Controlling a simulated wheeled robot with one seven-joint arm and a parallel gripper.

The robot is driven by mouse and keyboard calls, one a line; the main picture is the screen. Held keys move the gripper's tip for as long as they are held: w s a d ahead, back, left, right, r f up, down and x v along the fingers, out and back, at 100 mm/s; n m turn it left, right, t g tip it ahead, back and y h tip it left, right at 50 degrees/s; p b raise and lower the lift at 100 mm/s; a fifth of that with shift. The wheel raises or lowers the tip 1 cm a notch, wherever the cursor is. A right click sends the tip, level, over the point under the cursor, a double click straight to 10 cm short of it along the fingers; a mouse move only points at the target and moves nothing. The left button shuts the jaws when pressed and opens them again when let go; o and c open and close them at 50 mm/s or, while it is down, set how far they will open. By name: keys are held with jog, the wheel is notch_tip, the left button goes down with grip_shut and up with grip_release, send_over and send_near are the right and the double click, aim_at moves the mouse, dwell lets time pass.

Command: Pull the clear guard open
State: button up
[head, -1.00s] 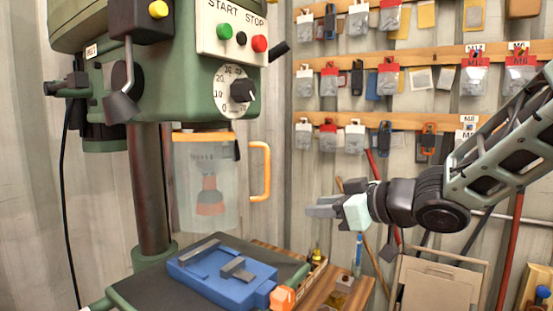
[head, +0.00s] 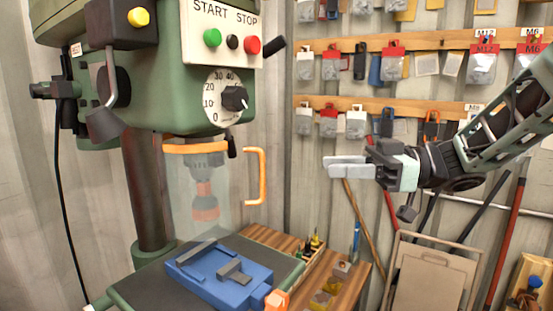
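The clear guard (head: 180,208) is a see-through shield hanging under the green drill press head, around the chuck (head: 205,203). An orange band (head: 195,148) runs along its top. Its orange D-shaped handle (head: 263,178) stands out at its right side. My gripper (head: 328,167) is to the right of the handle at about its height in the picture, pointing left and apart from it. Its pale fingers are seen from the side and overlap, so the gap between them cannot be told. Nothing shows in them.
A blue vise (head: 225,278) sits on the press table below the guard. A wooden bench (head: 330,290) with small items is behind it. Hanging bags line wooden rails (head: 400,113) on the back wall. A folded tan board (head: 432,275) leans at lower right.

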jog(key=a+p, duration=0.2)
jog(key=a, duration=0.9)
jog(key=shift+w+p, duration=0.3)
jog(key=shift+w, duration=0.15)
grip_shut()
